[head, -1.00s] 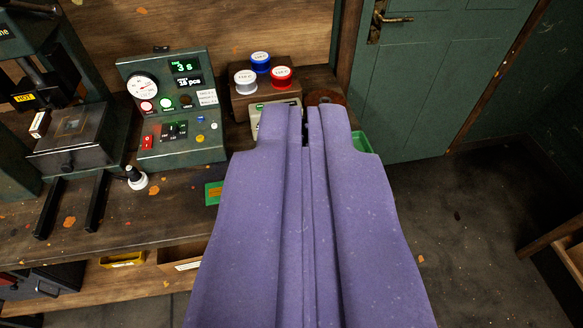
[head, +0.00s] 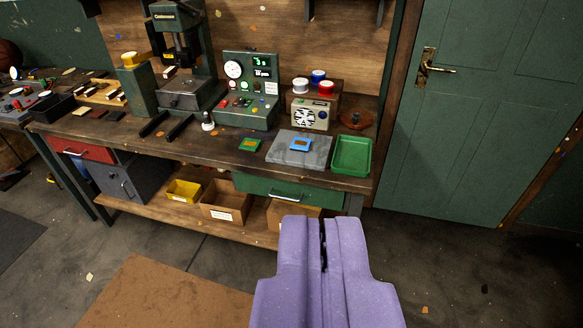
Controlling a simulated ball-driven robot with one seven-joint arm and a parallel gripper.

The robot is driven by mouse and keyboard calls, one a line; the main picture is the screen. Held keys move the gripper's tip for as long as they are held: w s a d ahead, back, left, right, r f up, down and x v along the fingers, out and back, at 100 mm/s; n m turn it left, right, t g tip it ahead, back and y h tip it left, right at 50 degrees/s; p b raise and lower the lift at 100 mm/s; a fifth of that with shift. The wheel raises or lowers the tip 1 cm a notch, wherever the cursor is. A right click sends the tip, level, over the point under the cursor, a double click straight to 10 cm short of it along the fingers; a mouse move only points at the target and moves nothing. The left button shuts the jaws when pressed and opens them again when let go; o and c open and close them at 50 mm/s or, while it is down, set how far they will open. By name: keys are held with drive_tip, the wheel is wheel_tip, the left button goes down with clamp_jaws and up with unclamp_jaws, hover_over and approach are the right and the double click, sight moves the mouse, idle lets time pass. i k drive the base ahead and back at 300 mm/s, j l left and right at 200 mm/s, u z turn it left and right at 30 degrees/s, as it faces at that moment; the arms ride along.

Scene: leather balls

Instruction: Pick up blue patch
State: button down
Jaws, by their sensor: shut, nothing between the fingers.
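The blue patch (head: 301,145) is a small blue square with a brown middle. It lies on a grey slab (head: 318,158) near the right end of the workbench (head: 190,148). My gripper (head: 323,222) is purple, with its fingers together and nothing visible between them. It is in front of the bench, lower in the picture than the blue patch and apart from it. The patch is in full view.
A green tray (head: 352,170) stands right of the slab, and a green patch (head: 250,144) lies left of it. A control panel (head: 250,105) and a box with spools (head: 312,115) stand behind. A drawer (head: 255,186) is below.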

sight(302, 145)
drive_tip(key=k+l+u, duration=0.1)
drive_tip(key=i+l, duration=0.1)
drive_tip(key=i, duration=0.85)
drive_tip(key=i+l, duration=0.1)
drive_tip(key=i, duration=0.9)
drive_tip(key=i+l+u, duration=0.1)
drive_tip(key=i, duration=0.85)
